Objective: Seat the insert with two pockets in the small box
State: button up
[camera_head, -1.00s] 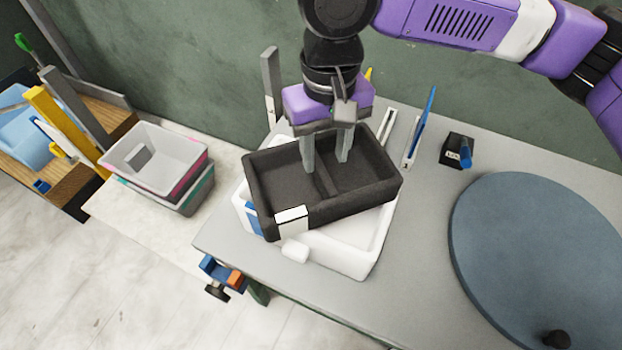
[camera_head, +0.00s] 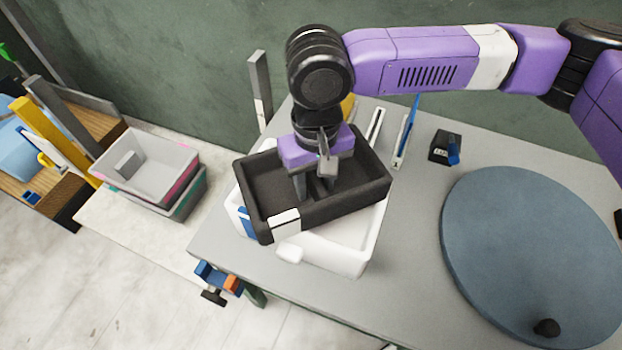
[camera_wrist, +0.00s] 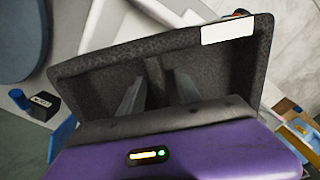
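The insert with two pockets (camera_head: 358,190) is a dark grey foam tray with a divider across its middle and a white label on its front wall. It sits askew on the white small box (camera_head: 345,262), turned against the box's edges and above its rim. Much of the box's inside is hidden under it. My gripper (camera_head: 314,188) is lowered into the insert from above. In the wrist view, the fingers stand on either side of the insert's divider (camera_wrist: 154,80), with visible gaps, so the gripper looks open. The fingertips are partly hidden in the head view.
A round blue-grey disc (camera_head: 530,250) with a black knob fills the right of the grey table. A small black block (camera_head: 440,146) and blue-handled tools lie behind. Stacked grey bins (camera_head: 145,165) stand at left. A grey upright post (camera_head: 260,90) rises behind the box.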

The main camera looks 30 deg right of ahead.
grip_shut()
jog(key=shift+r, duration=0.1)
